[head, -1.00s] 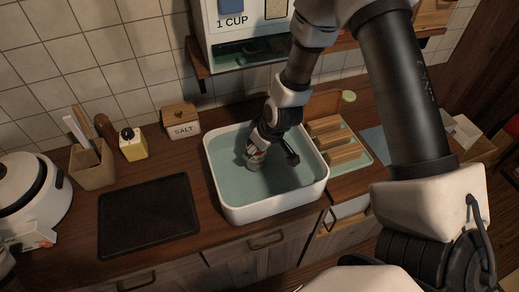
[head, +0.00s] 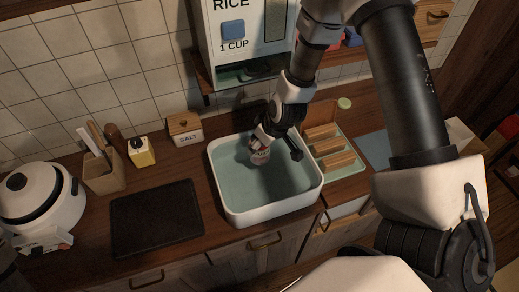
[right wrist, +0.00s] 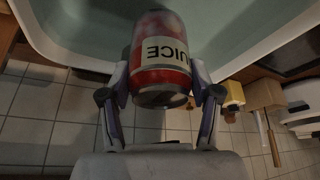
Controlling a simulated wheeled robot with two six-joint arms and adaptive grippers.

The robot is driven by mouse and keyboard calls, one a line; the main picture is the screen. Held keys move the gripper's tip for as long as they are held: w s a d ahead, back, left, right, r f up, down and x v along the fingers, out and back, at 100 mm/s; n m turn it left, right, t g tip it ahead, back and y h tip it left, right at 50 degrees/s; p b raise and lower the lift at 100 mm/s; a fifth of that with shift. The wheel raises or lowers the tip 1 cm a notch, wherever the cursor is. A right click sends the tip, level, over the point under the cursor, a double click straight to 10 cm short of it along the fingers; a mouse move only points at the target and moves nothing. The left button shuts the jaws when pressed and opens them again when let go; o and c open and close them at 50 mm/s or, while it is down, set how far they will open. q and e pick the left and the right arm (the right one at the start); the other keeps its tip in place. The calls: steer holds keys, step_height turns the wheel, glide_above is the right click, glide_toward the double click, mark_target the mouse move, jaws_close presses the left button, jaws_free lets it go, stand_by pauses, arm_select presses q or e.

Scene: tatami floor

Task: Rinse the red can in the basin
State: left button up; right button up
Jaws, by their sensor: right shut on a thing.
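The red can (head: 260,151), with a pale label band, is at the back left inside the white basin (head: 268,213) of pale blue-green water. My right gripper (head: 268,132) is shut on the can. In the right wrist view the can (right wrist: 160,75) sits between the two fingers (right wrist: 160,95), its label reading "JUICE" upside down. The basin wall (right wrist: 35,35) shows behind it. I cannot tell whether the can's lower end touches the water. My left gripper is not in view.
Left of the basin are a black board (head: 157,218), a white rice cooker (head: 40,205), a utensil holder (head: 104,176), a yellow bottle (head: 141,152) and a salt box (head: 185,130). A divided tray (head: 350,166) stands close right. A rice dispenser (head: 240,45) hangs above.

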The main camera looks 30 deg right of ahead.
steer(key=shift+r+p, duration=2.25)
steer(key=shift+r, duration=0.45)
step_height(320, 180, up, 2)
steer(key=shift+r+p, duration=0.1)
steer(key=shift+p, duration=1.05)
steer(key=shift+r, duration=0.9)
